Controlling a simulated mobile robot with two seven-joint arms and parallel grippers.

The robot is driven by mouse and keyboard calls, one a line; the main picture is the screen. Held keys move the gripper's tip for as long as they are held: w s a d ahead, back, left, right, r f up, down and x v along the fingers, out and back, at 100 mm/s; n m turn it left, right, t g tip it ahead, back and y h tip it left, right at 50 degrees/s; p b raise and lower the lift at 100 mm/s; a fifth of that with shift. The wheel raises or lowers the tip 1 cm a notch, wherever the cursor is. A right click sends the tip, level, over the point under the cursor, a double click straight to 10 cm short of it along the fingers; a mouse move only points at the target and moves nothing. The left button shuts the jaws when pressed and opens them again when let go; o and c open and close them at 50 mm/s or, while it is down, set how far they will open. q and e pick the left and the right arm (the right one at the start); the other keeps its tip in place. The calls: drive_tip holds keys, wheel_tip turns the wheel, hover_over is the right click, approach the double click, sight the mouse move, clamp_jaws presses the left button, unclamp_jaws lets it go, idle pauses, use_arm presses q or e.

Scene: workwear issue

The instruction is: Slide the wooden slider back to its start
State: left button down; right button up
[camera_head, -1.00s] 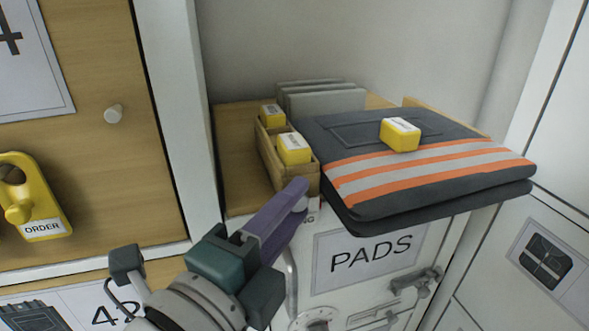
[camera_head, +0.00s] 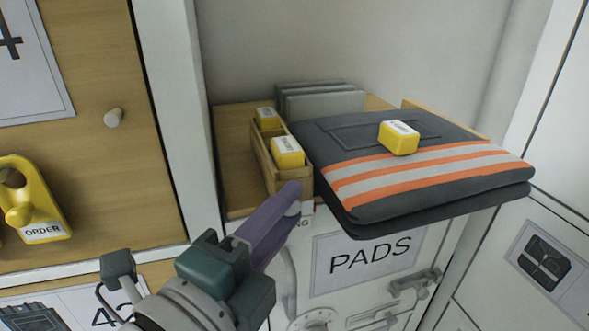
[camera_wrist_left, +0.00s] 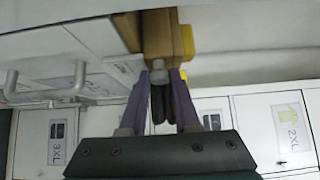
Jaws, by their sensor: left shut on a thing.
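The wooden slider (camera_head: 266,160) is an open, narrow wooden box on the shelf, holding yellow labelled blocks (camera_head: 287,151). In the left wrist view it shows as a brown block (camera_wrist_left: 163,38) with a pale knob (camera_wrist_left: 160,72) at its near end. My left gripper (camera_head: 292,197) is at the front end of the slider. In the left wrist view its purple fingers (camera_wrist_left: 160,82) are shut on the knob. The fingers hide the knob in the head view. My right gripper is not in view.
A folded dark garment (camera_head: 350,215) with orange and grey stripes lies right of the slider, a yellow block (camera_head: 399,138) on top. Grey plates (camera_head: 322,103) stand behind. Bare wooden shelf (camera_head: 232,165) shows left of the slider. A white upright (camera_head: 179,110) stands farther left.

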use_arm(q)
drive_tip(key=a, duration=0.1)
drive_tip(key=s+a+p, duration=0.1)
drive_tip(key=a, duration=0.3)
drive_tip(key=shift+s+a+p, duration=0.15)
drive_tip(key=shift+s+p, duration=0.15)
drive_tip(key=shift+p, duration=0.1)
drive_tip(key=c, duration=1)
unclamp_jaws()
drive_tip(key=shift+o, duration=0.7)
drive_tip(key=shift+a, duration=0.1)
drive_tip(key=shift+o, duration=1)
drive_tip(key=shift+s, duration=0.15)
drive_tip(key=p+v, duration=0.1)
drive_tip(key=v, duration=0.8)
drive_tip(key=shift+s, duration=0.35)
